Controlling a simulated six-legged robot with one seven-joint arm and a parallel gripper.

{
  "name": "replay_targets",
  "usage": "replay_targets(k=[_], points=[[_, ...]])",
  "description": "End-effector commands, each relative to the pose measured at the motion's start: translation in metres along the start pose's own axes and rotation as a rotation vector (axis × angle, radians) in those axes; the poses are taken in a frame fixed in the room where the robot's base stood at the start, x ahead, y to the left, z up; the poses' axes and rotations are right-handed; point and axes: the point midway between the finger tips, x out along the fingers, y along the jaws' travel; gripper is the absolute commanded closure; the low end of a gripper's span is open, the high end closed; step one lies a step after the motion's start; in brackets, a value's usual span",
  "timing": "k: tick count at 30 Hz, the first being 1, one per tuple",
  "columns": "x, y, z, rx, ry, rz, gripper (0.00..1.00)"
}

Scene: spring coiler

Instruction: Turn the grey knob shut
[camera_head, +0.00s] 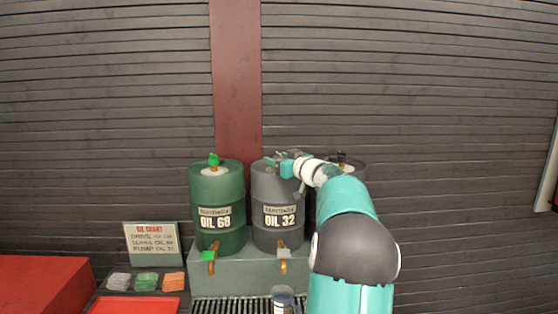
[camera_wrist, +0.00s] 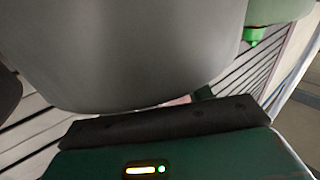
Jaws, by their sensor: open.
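The grey OIL 32 drum (camera_head: 277,190) stands in the middle of the head view, and its side fills the top of the wrist view (camera_wrist: 140,50). A grey tap handle (camera_head: 282,253) sits low on its front above a brass spout. My gripper (camera_head: 277,160) is open at the top of this drum, small in the head view. Any grey knob on the drum top is hidden by or blends with the gripper. I cannot tell whether the fingers touch anything. The wrist view shows my gripper's dark and green housing, with no knob between fingers visible.
The green OIL 68 drum (camera_head: 216,190), with a green top knob (camera_head: 213,159) and green tap handle (camera_head: 208,256), stands left. A grate (camera_head: 235,306), cup (camera_head: 282,296) and chart sign (camera_head: 151,243) are in front and left.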

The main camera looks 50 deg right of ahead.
Motion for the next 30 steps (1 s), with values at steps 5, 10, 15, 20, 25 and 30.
replay_targets(k=[5, 10, 15, 20, 25, 30], points=[[-0.0004, 0.0000, -0.0003, 0.000, 0.000, 0.000, 0.61], [-0.0005, 0.0001, -0.0003, -0.001, 0.000, 0.000, 0.93], [-0.0001, 0.0007, -0.0006, 0.000, 0.003, -0.015, 0.93], [0.0004, 0.0022, -0.0009, -0.003, 0.012, -0.099, 0.93], [0.0006, 0.0029, -0.0015, -0.003, 0.020, -0.235, 0.93], [0.0005, 0.0023, -0.0025, -0.004, 0.027, -0.347, 0.93]])
